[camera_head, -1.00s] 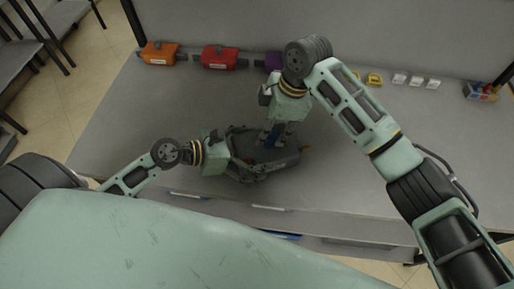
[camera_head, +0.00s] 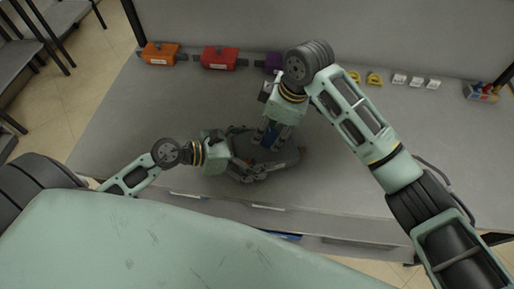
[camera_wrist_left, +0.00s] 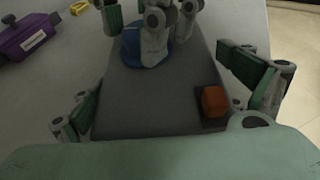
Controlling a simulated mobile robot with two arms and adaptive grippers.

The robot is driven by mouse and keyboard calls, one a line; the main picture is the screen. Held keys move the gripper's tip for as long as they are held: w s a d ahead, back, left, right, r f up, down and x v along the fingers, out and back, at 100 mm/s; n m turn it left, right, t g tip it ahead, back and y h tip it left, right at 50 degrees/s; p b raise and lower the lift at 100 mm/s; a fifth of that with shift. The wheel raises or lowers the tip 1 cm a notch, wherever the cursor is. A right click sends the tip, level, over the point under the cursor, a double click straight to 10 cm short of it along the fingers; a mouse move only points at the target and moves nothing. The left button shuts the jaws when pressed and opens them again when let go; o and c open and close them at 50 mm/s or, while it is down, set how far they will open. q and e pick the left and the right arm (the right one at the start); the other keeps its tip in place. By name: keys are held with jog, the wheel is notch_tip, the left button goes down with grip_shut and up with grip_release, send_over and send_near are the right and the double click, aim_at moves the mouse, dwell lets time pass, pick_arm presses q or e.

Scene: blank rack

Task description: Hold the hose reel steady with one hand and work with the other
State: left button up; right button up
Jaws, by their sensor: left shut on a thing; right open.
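The hose reel, a dark grey body (camera_head: 285,160), lies near the middle of the table. In the left wrist view its flat grey surface (camera_wrist_left: 150,105) carries an orange-red block (camera_wrist_left: 214,101) and a round blue part (camera_wrist_left: 133,48). My left gripper (camera_head: 245,168) is shut on the reel from the left, with its fingers on either side in the left wrist view (camera_wrist_left: 165,100). My right gripper (camera_head: 273,137) reaches down from above with open fingers around or beside the blue part. Its fingers hide some of that part, and contact cannot be told.
Along the back of the table stand an orange case (camera_head: 160,53), a red case (camera_head: 219,58) and a purple case (camera_wrist_left: 28,36), with yellow items (camera_head: 374,78), small white pieces (camera_head: 416,82) and a colourful box (camera_head: 481,92). The table's left side is clear.

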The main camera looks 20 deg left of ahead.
jog(key=shift+r, duration=3.3)
pick_arm(q)
jog(key=o, duration=1.3)
jog(key=v, duration=1.2)
